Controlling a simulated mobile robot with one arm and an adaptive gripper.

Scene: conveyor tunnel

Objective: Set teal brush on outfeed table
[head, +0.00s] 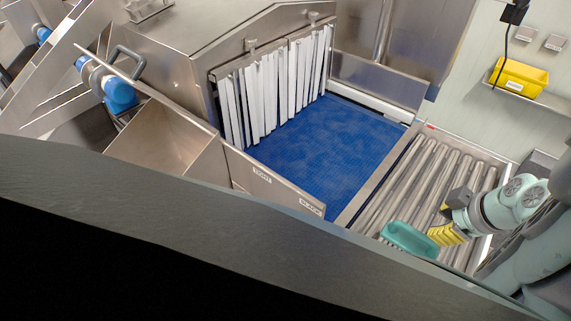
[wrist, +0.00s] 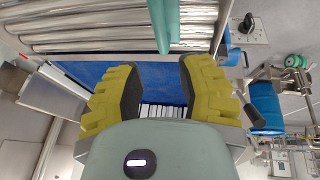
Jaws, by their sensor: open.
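The teal brush (head: 408,240) is at the near end of the metal roller outfeed table (head: 440,160), and appears to lie on its rollers. In the wrist view part of the brush (wrist: 164,22) shows against the rollers at the top, just beyond my fingertips. My gripper (head: 438,236) has yellow fingers and is right beside the brush in the head view. In the wrist view the fingers of my gripper (wrist: 158,72) are spread wide, with nothing between them.
A blue conveyor belt (head: 325,150) runs from a steel tunnel with white strip curtains (head: 270,85) to the roller table. Steel side guards (head: 270,185) border the belt. A yellow bin (head: 519,78) sits on a wall shelf. Most rollers are clear.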

